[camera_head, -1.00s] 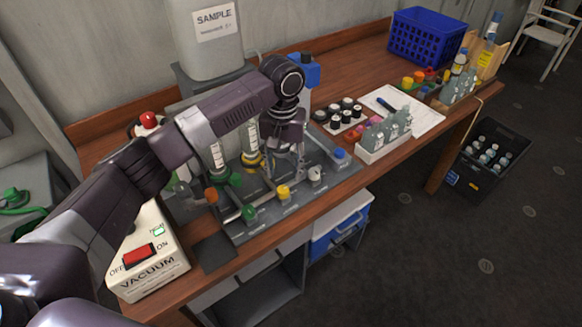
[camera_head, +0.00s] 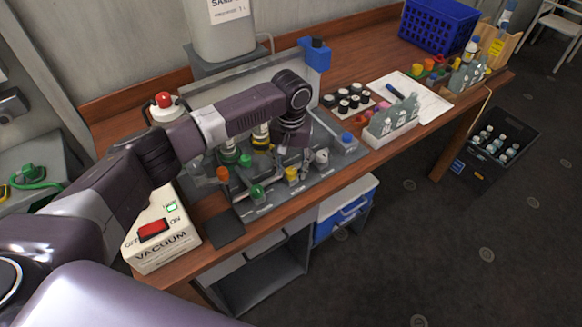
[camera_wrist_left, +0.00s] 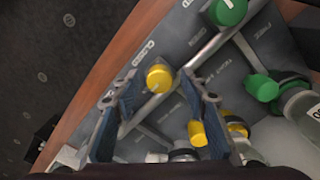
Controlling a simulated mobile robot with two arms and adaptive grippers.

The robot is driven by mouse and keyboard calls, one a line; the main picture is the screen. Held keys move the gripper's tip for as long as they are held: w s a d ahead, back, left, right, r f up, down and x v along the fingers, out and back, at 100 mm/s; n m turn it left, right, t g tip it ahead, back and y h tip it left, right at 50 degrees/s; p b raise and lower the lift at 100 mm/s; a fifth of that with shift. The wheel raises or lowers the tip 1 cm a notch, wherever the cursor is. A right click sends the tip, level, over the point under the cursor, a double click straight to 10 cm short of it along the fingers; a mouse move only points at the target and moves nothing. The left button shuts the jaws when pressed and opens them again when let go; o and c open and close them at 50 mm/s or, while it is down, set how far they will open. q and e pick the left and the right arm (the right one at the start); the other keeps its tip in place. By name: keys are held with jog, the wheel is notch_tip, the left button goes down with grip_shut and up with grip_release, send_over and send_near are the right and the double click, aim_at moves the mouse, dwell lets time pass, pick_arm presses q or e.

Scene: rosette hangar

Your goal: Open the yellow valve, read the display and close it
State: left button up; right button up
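The yellow valve knob (camera_head: 291,174) stands on the grey valve panel (camera_head: 325,181) at the front of the wooden bench. My left gripper (camera_head: 293,160) is just above and behind it, pointing down. In the left wrist view, the yellow valve (camera_wrist_left: 160,78) shows between the two blue-padded fingers of the left gripper (camera_wrist_left: 153,92), which are spread with nothing gripped. Whether a finger touches the knob cannot be told. A small greenish display (camera_head: 172,208) is on the white vacuum box (camera_head: 165,247); its text is too small to read. My right gripper is out of view.
A green valve (camera_head: 257,192) and orange knob (camera_head: 222,173) are left of the yellow one; a white knob (camera_head: 322,156) and blue knob (camera_head: 347,137) are right. A red button (camera_head: 163,100) is behind my arm.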

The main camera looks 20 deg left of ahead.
pick_arm(q)
jog(key=c, duration=0.8)
grip_shut()
jog(key=shift+r+m+p, duration=0.1)
jog(key=shift+m+p, duration=0.4)
jog(key=shift+p, duration=0.05)
jog(key=shift+r+m+p, duration=0.1)
jog(key=shift+m+p, duration=0.8)
jog(key=shift+m, duration=0.2)
jog(key=m+p, duration=0.2)
jog(key=m, duration=0.1)
jog(key=shift+m, duration=0.3)
jog(key=m+p, duration=0.1)
jog(key=m, duration=0.4)
jog(key=shift+m, duration=0.3)
jog(key=m, duration=0.5)
jog(key=shift+w+p, duration=0.1)
jog(key=shift+p, duration=0.25)
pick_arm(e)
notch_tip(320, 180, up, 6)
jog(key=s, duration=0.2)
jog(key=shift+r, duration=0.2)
pick_arm(q)
jog(key=shift+m, duration=0.4)
